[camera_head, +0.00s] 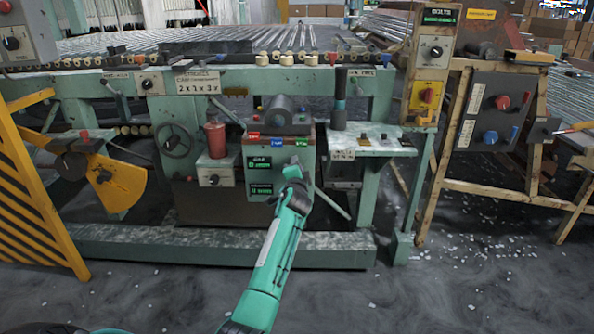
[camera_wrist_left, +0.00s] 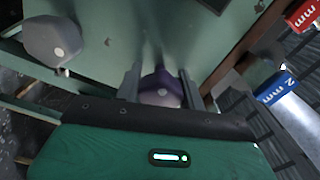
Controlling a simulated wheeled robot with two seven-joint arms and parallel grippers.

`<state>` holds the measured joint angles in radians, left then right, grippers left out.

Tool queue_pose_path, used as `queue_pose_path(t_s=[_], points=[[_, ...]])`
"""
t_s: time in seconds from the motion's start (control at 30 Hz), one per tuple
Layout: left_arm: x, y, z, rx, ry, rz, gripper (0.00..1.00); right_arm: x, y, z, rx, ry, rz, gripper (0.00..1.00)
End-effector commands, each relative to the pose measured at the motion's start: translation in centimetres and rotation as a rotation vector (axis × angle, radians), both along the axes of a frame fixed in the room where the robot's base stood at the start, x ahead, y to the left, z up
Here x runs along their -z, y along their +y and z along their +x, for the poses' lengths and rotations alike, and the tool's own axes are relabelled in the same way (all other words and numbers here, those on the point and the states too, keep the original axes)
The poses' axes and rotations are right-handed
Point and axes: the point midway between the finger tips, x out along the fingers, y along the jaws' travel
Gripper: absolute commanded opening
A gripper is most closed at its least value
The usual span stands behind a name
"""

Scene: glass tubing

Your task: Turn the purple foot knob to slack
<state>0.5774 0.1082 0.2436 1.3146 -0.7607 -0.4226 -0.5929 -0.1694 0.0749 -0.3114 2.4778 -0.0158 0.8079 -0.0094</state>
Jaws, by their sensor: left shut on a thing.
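The purple knob (camera_wrist_left: 161,88) sits on the green machine panel (camera_head: 280,158), between the two fingers of my left gripper (camera_wrist_left: 160,78) in the left wrist view. The gripper is shut on it, one finger on each side. In the head view my left gripper (camera_head: 294,174) is at the front face of the panel and hides the knob. The knob's pointer or mark cannot be made out. My right gripper is not in view.
A grey knob (camera_wrist_left: 52,41) stands beside the gripper in the wrist view. Red (camera_wrist_left: 304,13) and blue (camera_wrist_left: 275,88) tags are at its right. Two green displays (camera_head: 259,162) are left of the gripper. A red cylinder (camera_head: 215,140) stands farther left. Open floor lies in front.

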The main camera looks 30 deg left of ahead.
Motion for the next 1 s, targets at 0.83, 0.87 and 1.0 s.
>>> queue_pose_path(t_s=[0.83,0.87,1.0], points=[[0.3,0.02,-0.06,-0.002,-0.28,-0.466,0.17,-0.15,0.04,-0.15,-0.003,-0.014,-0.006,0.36],[0.3,0.03,-0.07,-0.002,-0.283,-0.471,0.17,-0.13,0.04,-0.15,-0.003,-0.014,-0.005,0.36],[0.33,0.04,-0.07,-0.002,-0.289,-0.482,0.17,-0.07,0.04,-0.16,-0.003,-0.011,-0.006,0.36]])
